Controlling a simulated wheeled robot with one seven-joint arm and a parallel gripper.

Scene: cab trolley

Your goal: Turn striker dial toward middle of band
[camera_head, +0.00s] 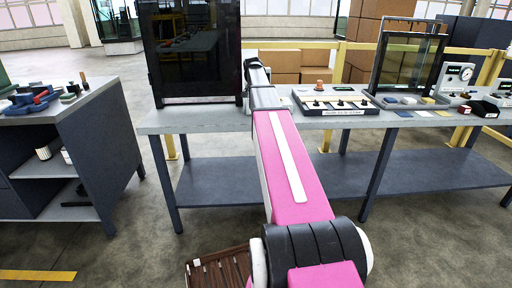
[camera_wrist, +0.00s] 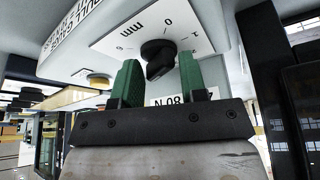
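In the wrist view a black dial knob (camera_wrist: 158,62) sits on a white scale plate (camera_wrist: 112,40) with printed marks, among them a 0 and "mm". The plate is on a pale grey housing (camera_wrist: 75,50), and its lettering looks upside down. My gripper (camera_wrist: 159,66) is open, with one green finger to the left of the knob and one to the right. The knob shows between the fingertips, with no clear grip on it; I cannot tell whether either finger touches it. In the head view my arm hides the dial and my gripper is not clear.
A dark upright panel (camera_head: 195,55) stands on the grey bench (camera_head: 205,119), left of my arm's far end. A board with several black knobs (camera_head: 335,99) is right of it. A framed screen (camera_head: 408,62) and gauge boxes stand farther right. A side cabinet (camera_head: 75,120) is at left.

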